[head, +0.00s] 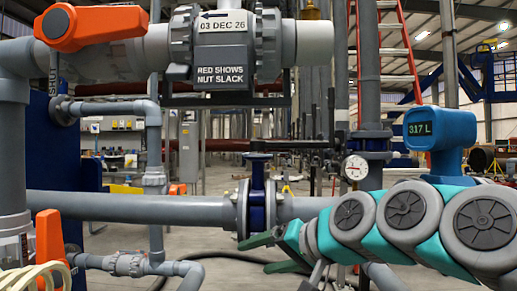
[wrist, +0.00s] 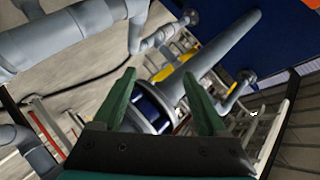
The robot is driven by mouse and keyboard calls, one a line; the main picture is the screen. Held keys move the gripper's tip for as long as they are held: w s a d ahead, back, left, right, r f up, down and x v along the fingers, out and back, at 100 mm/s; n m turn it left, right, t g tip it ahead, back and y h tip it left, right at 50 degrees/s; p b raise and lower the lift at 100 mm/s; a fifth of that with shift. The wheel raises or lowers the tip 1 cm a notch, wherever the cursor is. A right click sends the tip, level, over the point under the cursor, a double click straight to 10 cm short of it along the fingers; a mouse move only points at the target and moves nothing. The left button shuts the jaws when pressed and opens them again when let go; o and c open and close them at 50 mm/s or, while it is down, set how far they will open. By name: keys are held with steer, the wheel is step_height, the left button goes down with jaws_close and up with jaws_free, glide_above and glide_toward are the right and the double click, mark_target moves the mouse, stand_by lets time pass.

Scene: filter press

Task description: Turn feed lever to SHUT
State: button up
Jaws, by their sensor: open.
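A large orange lever (head: 88,28) sits on the thick grey pipe at the upper left of the head view, lying roughly along the pipe. A second orange handle (head: 50,238) stands upright at the lower left. I cannot tell from any label which one is the feed lever. My gripper (head: 254,257) is at the lower middle, well to the right of and below the large orange lever. Its green fingers are apart and empty, also in the wrist view (wrist: 159,75). No orange lever shows clearly in the wrist view.
A grey union with a tag dated 03 DEC 26 (head: 222,22) is on the upper pipe. A blue-flanged pipe joint (head: 257,200) is behind my gripper. A pressure gauge (head: 355,167) and a blue meter reading 317 L (head: 440,130) are at the right. Cream coils (head: 35,277) lie bottom left.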

steer(key=w+d+r+m+t+y, duration=0.2)
steer(key=w+d+r+m+t, duration=0.1)
steer(key=w+r, duration=0.55)
steer(key=m+t+h, duration=0.2)
steer(key=m+t, duration=0.5)
steer(key=m, duration=0.2)
glide_toward(320, 146)
steer(key=f+x, duration=0.1)
steer(key=x, duration=0.2)
steer(key=shift+r+p+x, duration=0.15)
steer(key=shift+p+x, duration=0.1)
steer(key=shift+x, duration=1.25)
steer(key=shift+r+p+x, duration=0.15)
steer(key=shift+p+x, duration=0.1)
steer(key=shift+x, duration=1.25)
steer(key=shift+r+p+x, duration=0.2)
steer(key=shift+p+x, duration=0.05)
steer(key=shift+x, duration=1.2)
steer(key=shift+c, duration=0.2)
